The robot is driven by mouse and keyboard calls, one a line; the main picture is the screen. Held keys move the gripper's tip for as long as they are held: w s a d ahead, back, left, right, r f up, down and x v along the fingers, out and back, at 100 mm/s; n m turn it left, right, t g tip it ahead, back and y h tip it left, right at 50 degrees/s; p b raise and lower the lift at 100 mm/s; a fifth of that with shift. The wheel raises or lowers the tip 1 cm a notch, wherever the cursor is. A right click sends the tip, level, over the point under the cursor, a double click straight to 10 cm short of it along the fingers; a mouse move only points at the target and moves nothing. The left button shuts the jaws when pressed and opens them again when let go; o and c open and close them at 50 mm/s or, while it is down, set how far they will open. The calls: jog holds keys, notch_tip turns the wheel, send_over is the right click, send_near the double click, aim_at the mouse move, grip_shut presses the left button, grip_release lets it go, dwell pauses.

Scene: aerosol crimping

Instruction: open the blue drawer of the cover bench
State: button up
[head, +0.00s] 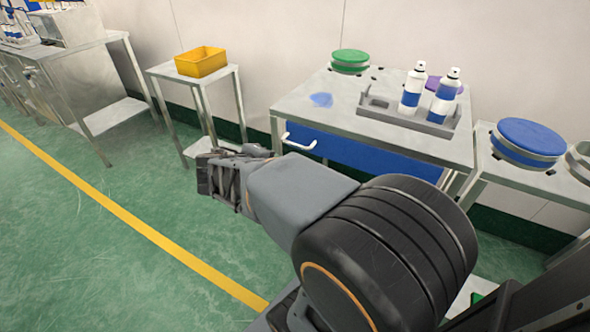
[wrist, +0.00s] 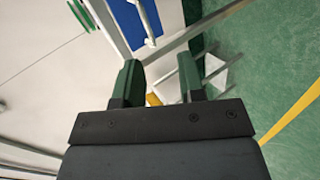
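The cover bench (head: 335,112) stands right of centre in the head view. Its blue drawer (head: 345,151) sits under the top and looks closed, with a white handle (head: 299,144) near its left end. My arm hides the lower part of the drawer front. My gripper (head: 205,174) is in front and to the left of the handle, apart from it. In the wrist view my gripper (wrist: 158,72) has its two green fingers spread with nothing held between them. The blue drawer front (wrist: 152,22) and the white handle (wrist: 141,14) show beyond the fingertips.
On the bench are a grey tray (head: 385,116) with two bottles (head: 412,90), a green round stack (head: 350,60) and a blue patch (head: 321,99). A small table (head: 165,72) with a yellow bin (head: 201,61) stands left. Floor at left is clear.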

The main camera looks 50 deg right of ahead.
aim_at(296, 144)
jog(key=w+d+f+h+b, duration=0.1)
jog(key=w+d+f+b, duration=0.1)
jog(key=d, duration=0.3)
jog(key=w+d+f+n+t+h+b, duration=0.1)
jog(key=w+d+f+b, duration=0.1)
jog(key=d, duration=0.4)
jog(key=w+d+f+h+b, duration=0.1)
jog(key=w+d+f+b, duration=0.1)
jog(key=d+b, duration=0.2)
jog(key=shift+w+d+f+t+h, duration=0.15)
jog(key=shift+w+d+f+h, duration=0.05)
jog(key=shift+d, duration=0.25)
jog(key=shift+w+d+f+t+h, duration=0.15)
jog(key=shift+d+h, duration=0.05)
jog(key=shift+d, duration=0.25)
grip_shut()
